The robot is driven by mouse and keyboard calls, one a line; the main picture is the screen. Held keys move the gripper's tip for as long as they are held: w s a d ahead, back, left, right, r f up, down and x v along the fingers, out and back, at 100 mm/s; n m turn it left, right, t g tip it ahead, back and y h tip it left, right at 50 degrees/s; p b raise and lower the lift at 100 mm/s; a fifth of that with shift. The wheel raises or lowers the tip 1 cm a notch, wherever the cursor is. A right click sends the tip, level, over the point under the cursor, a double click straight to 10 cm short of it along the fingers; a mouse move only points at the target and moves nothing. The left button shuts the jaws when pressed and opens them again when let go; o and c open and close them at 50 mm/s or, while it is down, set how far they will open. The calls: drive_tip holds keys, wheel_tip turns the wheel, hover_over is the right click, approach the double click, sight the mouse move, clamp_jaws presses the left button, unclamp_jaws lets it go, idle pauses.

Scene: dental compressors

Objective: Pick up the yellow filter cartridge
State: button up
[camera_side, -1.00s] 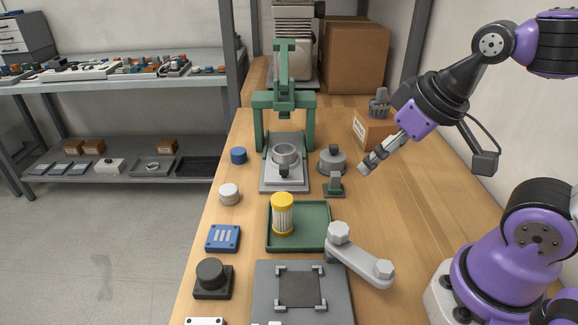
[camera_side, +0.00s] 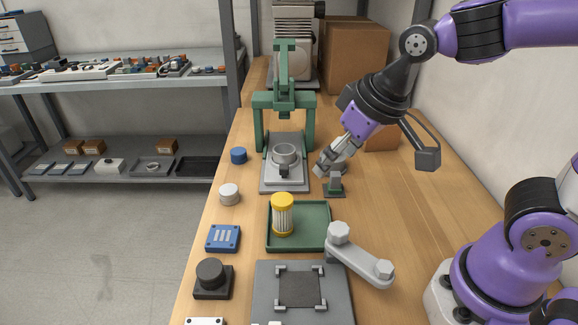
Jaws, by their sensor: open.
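The yellow filter cartridge (camera_side: 282,214) stands upright in the left part of the green tray (camera_side: 314,243). It has a yellow cap and base with pale pleats between. My gripper (camera_side: 320,172) is open and empty. It is above and to the right of the cartridge in the picture, clear of it, pointing down and left.
A green press (camera_side: 284,103) with a ring on its base stands behind the tray. A white cap (camera_side: 229,194) and blue block (camera_side: 223,238) lie left.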

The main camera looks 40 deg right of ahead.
approach(283, 199)
drive_tip(key=f, duration=0.2)
drive_tip(key=shift+g, duration=0.3)
drive_tip(key=x, duration=0.2)
drive_tip(key=w+x, duration=0.1)
drive_tip(key=x, duration=0.2)
drive_tip(key=shift+a+r, duration=0.15)
drive_tip(key=shift+r, duration=0.05)
drive_tip(key=x, duration=0.5)
drive_tip(key=shift+w+f, duration=0.25)
drive_tip(key=shift+f, duration=0.05)
drive_tip(key=c, duration=1.3)
